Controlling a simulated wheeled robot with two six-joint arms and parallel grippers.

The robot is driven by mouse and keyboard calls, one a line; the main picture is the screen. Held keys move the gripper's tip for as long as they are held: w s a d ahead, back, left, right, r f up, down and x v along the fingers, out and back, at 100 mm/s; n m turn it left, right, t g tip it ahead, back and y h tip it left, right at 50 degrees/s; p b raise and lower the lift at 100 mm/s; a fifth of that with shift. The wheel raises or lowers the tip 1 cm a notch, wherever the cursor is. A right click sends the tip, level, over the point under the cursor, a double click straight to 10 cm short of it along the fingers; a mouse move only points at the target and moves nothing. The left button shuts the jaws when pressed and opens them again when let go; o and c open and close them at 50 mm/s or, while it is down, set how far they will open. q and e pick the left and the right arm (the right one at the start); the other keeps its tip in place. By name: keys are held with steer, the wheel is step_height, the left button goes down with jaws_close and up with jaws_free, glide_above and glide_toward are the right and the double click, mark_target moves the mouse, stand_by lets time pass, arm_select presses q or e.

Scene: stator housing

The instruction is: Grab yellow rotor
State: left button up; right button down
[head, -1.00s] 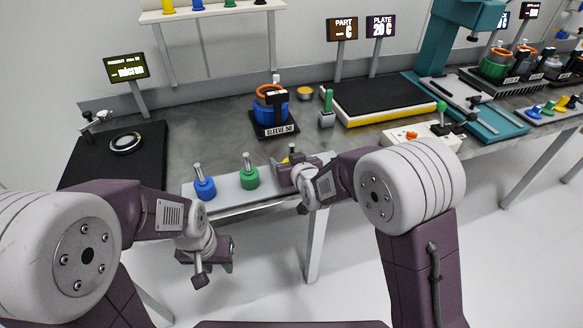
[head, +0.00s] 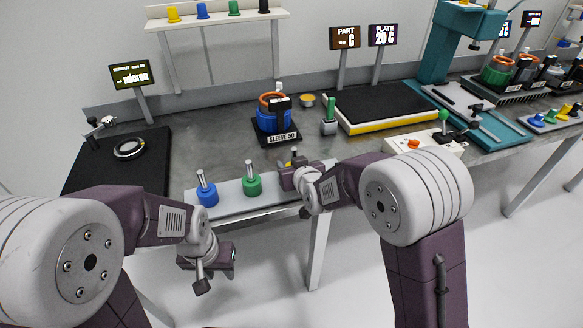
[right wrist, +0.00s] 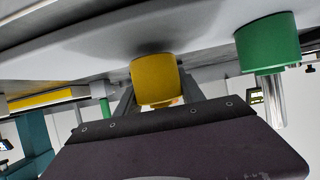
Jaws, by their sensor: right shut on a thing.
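The yellow rotor (right wrist: 155,78) shows in the right wrist view as a short yellow cylinder at my right gripper (right wrist: 157,103). In the head view only a small yellow part (head: 291,163) shows; my right gripper (head: 290,172) hides the rest. The right gripper is shut on the rotor at the tray's right part. My left gripper (head: 222,257) hangs in front of the bench, clear of the rotors; its fingers are not clear enough to tell their opening.
A blue rotor (head: 207,190) and a green rotor (head: 252,185) stand on the light tray (head: 228,196), left of the right gripper. The green one is nearby in the right wrist view (right wrist: 268,42). A blue sleeve fixture (head: 273,120) stands behind on the grey bench.

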step_height(320, 180, up, 4)
steer(key=shift+f+p, duration=0.25)
steer(key=shift+p, duration=0.2)
steer(key=s+d+r+p, duration=0.1)
steer(key=s+d+r, duration=0.1)
steer(key=d, duration=0.3)
steer(key=s+d+r+p, duration=0.1)
steer(key=s+d+r, duration=0.2)
steer(key=d+r, duration=0.1)
steer(key=shift+d+r, duration=0.3)
steer(key=shift+d, duration=0.45)
